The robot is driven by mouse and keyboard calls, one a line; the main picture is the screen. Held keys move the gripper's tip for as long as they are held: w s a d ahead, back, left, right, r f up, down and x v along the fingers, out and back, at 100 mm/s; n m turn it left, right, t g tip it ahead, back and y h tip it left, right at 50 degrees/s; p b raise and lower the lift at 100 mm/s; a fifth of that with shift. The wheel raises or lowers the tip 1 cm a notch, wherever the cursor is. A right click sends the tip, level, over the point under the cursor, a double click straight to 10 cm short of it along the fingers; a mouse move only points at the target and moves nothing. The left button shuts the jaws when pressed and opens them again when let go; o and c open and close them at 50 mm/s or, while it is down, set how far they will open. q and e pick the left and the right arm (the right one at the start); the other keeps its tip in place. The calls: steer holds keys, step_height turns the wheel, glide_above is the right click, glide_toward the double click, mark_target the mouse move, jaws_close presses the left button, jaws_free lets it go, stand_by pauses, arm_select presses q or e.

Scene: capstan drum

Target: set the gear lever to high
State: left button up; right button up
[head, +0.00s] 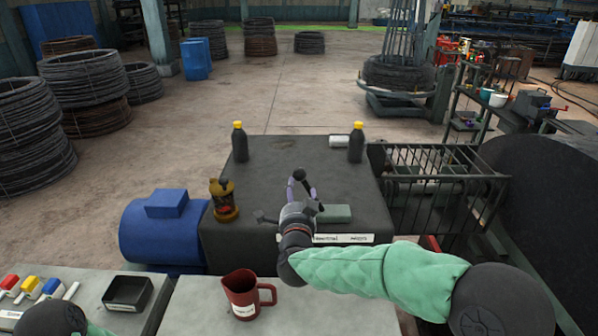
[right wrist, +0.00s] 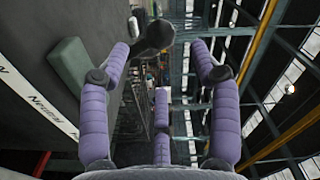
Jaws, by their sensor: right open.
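The dark machine housing (head: 285,160) carries a white label strip (head: 363,239) on its front edge, with "Neutral" readable in the right wrist view (right wrist: 48,105). What looks like the gear lever's dark knob (right wrist: 155,38) shows between and just beyond my right gripper's fingertips; in the head view it is a small dark knob (head: 299,174). The lever's shaft is mostly hidden, and I cannot tell which label it stands at. My right gripper (head: 302,184), with purple padded fingers, is open above the housing, fingers on either side of the knob. My left gripper is out of view.
A green block (head: 335,213) is on the housing beside my gripper. A blue motor (head: 160,228) sits left, a red mug (head: 243,294) in front, a wire basket (head: 440,180) right.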

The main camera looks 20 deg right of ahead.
mark_target(299, 179)
steer(key=x, duration=0.9)
steer(key=shift+w+f+p, duration=0.1)
steer(key=shift+w+p, duration=0.2)
steer(key=shift+p, duration=0.1)
steer(key=shift+d, duration=0.1)
jaws_close()
